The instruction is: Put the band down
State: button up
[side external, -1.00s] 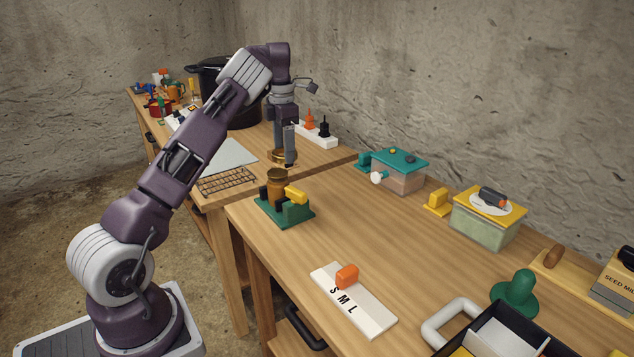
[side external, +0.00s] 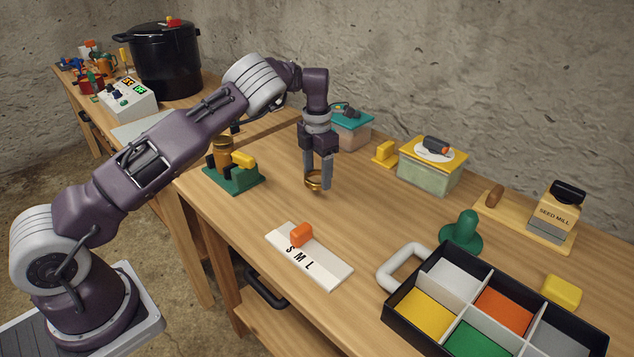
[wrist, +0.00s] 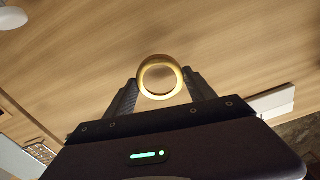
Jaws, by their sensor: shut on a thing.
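The band is a gold ring (side external: 314,182). It is between the fingertips of my gripper (side external: 318,184), which is shut on it. In the side external view the band is over the wooden table (side external: 345,225), in the open area right of the green stand (side external: 234,180). I cannot tell whether it touches the wood. In the wrist view the band (wrist: 160,77) shows as a full ring between the two dark fingers, with bare wood through its middle.
The S M L board (side external: 318,267) with an orange knob lies in front of the gripper. A divided black tray (side external: 400,327) is at the front right. A green knob-shaped tool (side external: 462,232) and a yellow-lidded box (side external: 428,178) stand to the right. Bare wood surrounds the band.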

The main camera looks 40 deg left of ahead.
jog(key=shift+f, duration=1.4)
jog(key=shift+f, duration=0.1)
jog(key=o, duration=1.6)
jog(key=shift+c, duration=0.2)
notch_tip(320, 180, up, 12)
jog(key=shift+r, duration=0.2)
